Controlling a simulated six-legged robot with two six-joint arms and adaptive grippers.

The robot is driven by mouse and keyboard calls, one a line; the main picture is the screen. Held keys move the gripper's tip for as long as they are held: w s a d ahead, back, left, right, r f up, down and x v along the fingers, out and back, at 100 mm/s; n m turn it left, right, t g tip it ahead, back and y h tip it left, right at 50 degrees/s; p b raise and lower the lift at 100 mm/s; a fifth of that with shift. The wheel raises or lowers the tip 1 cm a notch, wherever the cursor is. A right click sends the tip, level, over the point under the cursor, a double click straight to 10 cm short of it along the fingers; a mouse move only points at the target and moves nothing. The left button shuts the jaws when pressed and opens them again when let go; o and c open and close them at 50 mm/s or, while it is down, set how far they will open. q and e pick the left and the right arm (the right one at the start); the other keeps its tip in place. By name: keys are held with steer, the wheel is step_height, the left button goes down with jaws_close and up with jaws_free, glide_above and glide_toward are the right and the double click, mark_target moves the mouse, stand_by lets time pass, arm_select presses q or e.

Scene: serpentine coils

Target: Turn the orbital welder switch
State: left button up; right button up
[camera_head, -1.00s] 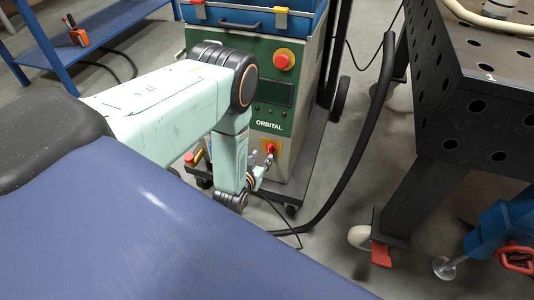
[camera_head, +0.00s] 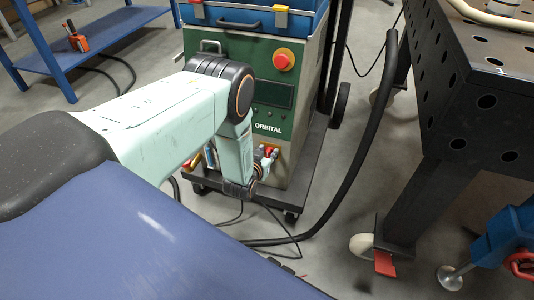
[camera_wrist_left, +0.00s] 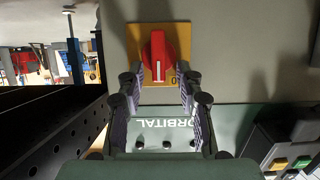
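The orbital welder (camera_head: 312,95) is a green and grey cabinet marked ORBITAL on a dark wheeled base. Its red rotary switch (camera_wrist_left: 158,58) sits on a yellow plate (camera_wrist_left: 177,33) in the left wrist view, its white line upright in that picture, with a 0 mark beside it. The switch also shows in the head view (camera_head: 270,152), partly covered by fingers. My left gripper (camera_wrist_left: 159,82) is open, one finger to each side of the switch's line in the wrist view. Contact cannot be told. It is low at the cabinet front in the head view (camera_head: 263,160). My right gripper is out of view.
A red round button (camera_head: 284,60) sits higher on the cabinet. A blue case (camera_head: 240,17) lies on top. A black hose (camera_head: 362,150) runs right of it, beside a perforated dark table (camera_head: 470,85). A blue shelf (camera_head: 100,35) stands at left.

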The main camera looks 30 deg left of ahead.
arm_select(q)
jaws_close()
steer(key=shift+d, duration=0.1)
stand_by(0.4)
steer(key=shift+w+d+m+y, duration=0.15)
steer(key=shift+d+m+y, duration=0.2)
steer(key=shift+m+y, duration=0.45)
steer(key=m, duration=0.1)
steer(key=m+y, duration=0.1)
steer(key=shift+d+f+m+y, duration=0.15)
steer(key=shift+d+m+y, duration=0.15)
steer(key=shift+d, duration=0.05)
steer(key=shift+w+d+f+m+t+y, duration=0.25)
steer(key=shift+m+y, duration=0.5)
steer(key=shift+m, duration=0.75)
steer(key=shift+s+d+f+m+t+y, duration=0.1)
steer(key=shift+f+m+t+y, duration=0.45)
steer(key=shift+m, duration=0.95)
steer(key=shift+w+d+f+m+y, duration=0.1)
steer(key=shift+f+m+y, duration=0.1)
steer(key=shift+m+y, duration=1)
steer(key=shift+m+h, duration=0.3)
steer(key=shift+m, duration=0.2)
